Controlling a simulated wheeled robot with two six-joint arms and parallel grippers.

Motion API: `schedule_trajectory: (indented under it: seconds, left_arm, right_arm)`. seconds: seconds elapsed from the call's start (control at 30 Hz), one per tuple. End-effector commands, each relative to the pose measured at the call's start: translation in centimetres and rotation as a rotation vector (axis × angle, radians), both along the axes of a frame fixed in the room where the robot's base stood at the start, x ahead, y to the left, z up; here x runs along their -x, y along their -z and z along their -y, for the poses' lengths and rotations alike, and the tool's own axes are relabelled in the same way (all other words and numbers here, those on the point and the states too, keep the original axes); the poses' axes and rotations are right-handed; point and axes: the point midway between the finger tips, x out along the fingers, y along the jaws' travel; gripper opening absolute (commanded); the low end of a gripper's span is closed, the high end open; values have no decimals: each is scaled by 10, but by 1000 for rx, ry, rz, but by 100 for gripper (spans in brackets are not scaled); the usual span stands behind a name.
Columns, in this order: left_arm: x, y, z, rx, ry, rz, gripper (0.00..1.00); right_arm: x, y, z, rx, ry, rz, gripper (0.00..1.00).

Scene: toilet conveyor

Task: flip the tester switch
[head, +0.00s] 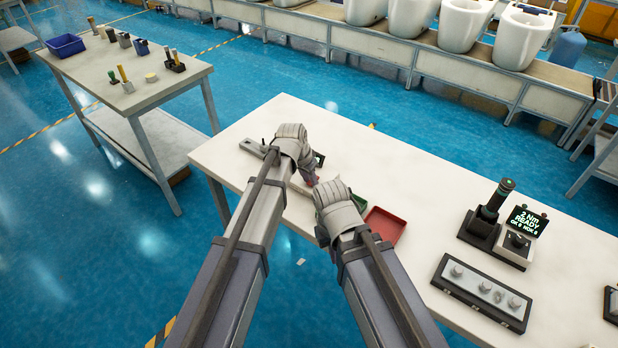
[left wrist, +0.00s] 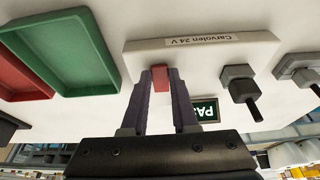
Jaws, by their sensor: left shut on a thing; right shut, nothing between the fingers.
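The tester is a white box labelled "Carvolen 24 V" (left wrist: 205,52) in the left wrist view. Its red switch (left wrist: 160,76) stands out at its edge. My left gripper (left wrist: 161,84) is shut on the red switch, a finger on each side.
A red tray (head: 385,226) and a green tray (left wrist: 65,55) lie beside the tester. A grey connector with a dark pin (left wrist: 239,86) stands on its other side. A torque driver stand (head: 482,225) and a case of grey knobs (head: 470,300) are to the right on the white table.

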Motion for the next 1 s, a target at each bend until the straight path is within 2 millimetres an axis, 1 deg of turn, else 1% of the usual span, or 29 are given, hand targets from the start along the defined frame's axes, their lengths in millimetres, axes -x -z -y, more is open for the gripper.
schedule_trajectory:
  seconds: [0.03,0.1,0.3,0.47,0.77,0.8,1.0]
  left_arm:
    - [-7,-6,3,-32,3,-44,0]
    - [-9,-7,5,-77,4,-107,0]
    - [-11,-6,7,-182,2,-252,0]
    - [-9,-6,7,-216,0,-299,0]
    - [-8,-6,6,-220,0,-303,0]
    - [-8,-6,6,-219,0,-302,32]
    - [-8,-6,6,-218,0,-302,54]
  right_arm:
    - [0,-10,0,0,0,0,0]
    - [0,-15,0,0,0,0,0]
    - [0,-18,0,0,0,0,0]
    - [0,-18,0,0,0,0,0]
    - [0,-17,0,0,0,0,0]
    - [0,-17,0,0,0,0,0]
    - [0,-18,0,0,0,0,0]
